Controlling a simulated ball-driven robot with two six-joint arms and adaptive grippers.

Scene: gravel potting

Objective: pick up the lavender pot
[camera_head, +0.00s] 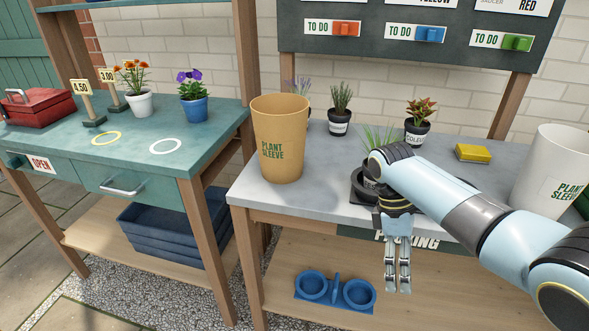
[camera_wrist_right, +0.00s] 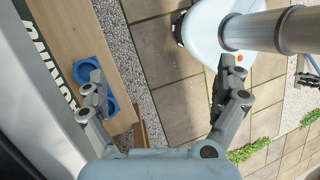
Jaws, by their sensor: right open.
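The lavender (camera_head: 300,86) stands at the back left of the grey potting bench, behind the tan plant sleeve (camera_head: 280,140). Its purple-tinged tops show above the rim, and its pot is mostly hidden. My right gripper (camera_head: 398,288) hangs down in front of the bench's front edge, well to the right of and below the lavender. It is open and empty; in the right wrist view its fingers (camera_wrist_right: 163,72) are spread with nothing between them. My left gripper is not in view.
Two labelled dark pots, one grassy (camera_head: 340,107) and one reddish (camera_head: 418,122), stand along the back. A yellow block (camera_head: 473,153) and a white plant sleeve (camera_head: 545,170) are at right. Blue holders (camera_head: 334,291) sit on the lower shelf. My right forearm crosses the bench's right half.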

